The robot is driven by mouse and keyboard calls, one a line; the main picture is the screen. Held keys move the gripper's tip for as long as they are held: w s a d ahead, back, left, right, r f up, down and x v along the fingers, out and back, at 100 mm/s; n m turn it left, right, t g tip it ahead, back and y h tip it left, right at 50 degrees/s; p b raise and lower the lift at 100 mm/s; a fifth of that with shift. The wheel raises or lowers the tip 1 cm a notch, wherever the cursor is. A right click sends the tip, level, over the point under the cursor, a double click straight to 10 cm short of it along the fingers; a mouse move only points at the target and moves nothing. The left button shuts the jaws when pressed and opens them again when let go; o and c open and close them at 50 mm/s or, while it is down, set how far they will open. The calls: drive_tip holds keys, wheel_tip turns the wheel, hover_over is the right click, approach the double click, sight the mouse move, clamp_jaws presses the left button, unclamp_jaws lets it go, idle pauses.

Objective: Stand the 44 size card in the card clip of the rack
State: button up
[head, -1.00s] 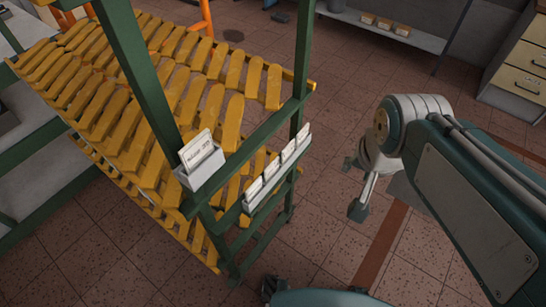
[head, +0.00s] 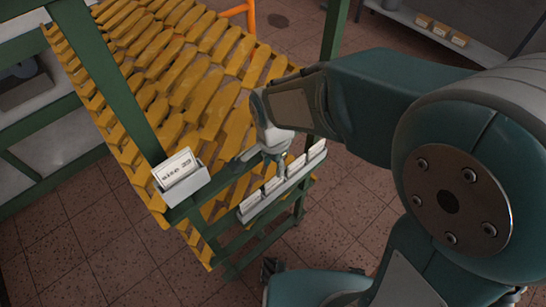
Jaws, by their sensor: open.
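The card clip (head: 186,190) is a pale grey box fixed to the front of the green rack. A white card (head: 178,168) stands in it, leaning back a little; its print looks like "size 39". A long pale card holder (head: 263,206) on the lower rail to the right bears several white cards (head: 273,184) in a row. Their print is too small to read, so I cannot tell which is the 44 card. My gripper (head: 267,160) is open, above and in front of the holder's cards in the picture, and partly covers them. I see nothing between its fingers.
The green rack's posts (head: 98,75) rise beside the clip and behind my arm. Yellow shoe lasts (head: 185,70) fill the sloping shelves. A shelf with small boxes (head: 440,28) stands at the back right. Tiled floor (head: 80,240) is clear at front left.

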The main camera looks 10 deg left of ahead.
sight(274, 178)
drive_tip(key=shift+d+f, duration=0.1)
drive_tip(key=shift+f, duration=3.65)
clamp_jaws()
drive_tip(key=shift+r, duration=3.55)
